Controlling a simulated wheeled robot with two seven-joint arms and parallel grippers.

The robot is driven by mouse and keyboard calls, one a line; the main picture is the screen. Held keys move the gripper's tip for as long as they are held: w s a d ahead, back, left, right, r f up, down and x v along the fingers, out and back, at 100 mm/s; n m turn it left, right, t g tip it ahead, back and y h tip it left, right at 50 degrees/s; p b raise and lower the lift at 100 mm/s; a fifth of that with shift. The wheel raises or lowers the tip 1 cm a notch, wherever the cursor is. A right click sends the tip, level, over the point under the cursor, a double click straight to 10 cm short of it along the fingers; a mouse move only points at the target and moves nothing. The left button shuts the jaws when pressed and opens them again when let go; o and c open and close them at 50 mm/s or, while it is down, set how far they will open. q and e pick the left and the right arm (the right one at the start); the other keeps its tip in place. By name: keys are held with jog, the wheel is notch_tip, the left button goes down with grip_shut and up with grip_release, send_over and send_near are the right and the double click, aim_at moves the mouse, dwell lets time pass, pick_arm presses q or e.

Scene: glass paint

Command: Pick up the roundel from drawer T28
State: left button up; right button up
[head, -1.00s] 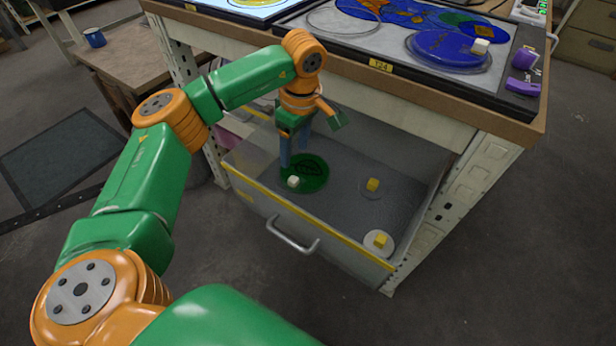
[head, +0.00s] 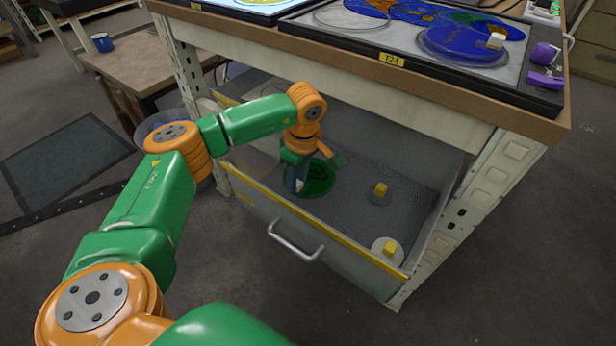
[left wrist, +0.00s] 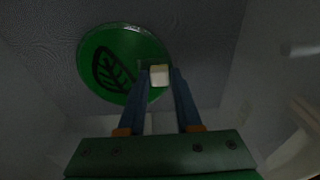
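The green roundel (head: 318,184) lies flat on the floor of the open drawer (head: 345,255), at its left. The left wrist view shows it as a round green disc (left wrist: 108,62) with a dark leaf drawing and a pale cube knob (left wrist: 159,75) near its edge. My left gripper (head: 296,183) reaches down into the drawer over the roundel's left part. In the left wrist view its two blue fingers (left wrist: 161,72) stand apart on either side of the knob, with narrow gaps showing. The fingers partly hide the knob in the head view. My right gripper is not in view.
Two small discs with yellow cube knobs, one grey (head: 380,192) and one white (head: 387,249), lie at the drawer's right. The bench top (head: 400,80) overhangs the drawer's back. The drawer's front wall has a metal handle (head: 295,242).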

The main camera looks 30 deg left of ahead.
pick_arm(q)
grip_shut()
dwell(1.1)
